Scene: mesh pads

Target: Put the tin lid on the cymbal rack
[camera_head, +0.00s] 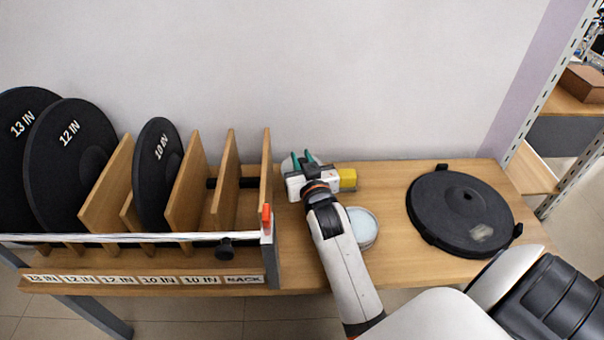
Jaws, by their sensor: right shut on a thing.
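The cymbal rack (174,210) stands at the left, with upright wooden dividers and black discs marked 13 IN, 12 IN and 10 IN. Its slots toward the right end hold no disc. My right gripper (305,160) is just right of the rack's end divider, near the back of the table. Its teal fingers are shut on a pale thing, mostly hidden behind them; I take it for the tin lid (288,166). A round, pale-topped tin (362,227) sits on the table just right of my right forearm. My left gripper is not in view.
A large black round pad (455,205) lies on the right of the wooden table (385,190). A rail with a dark knob (225,248) runs along the rack's front. The wall is close behind.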

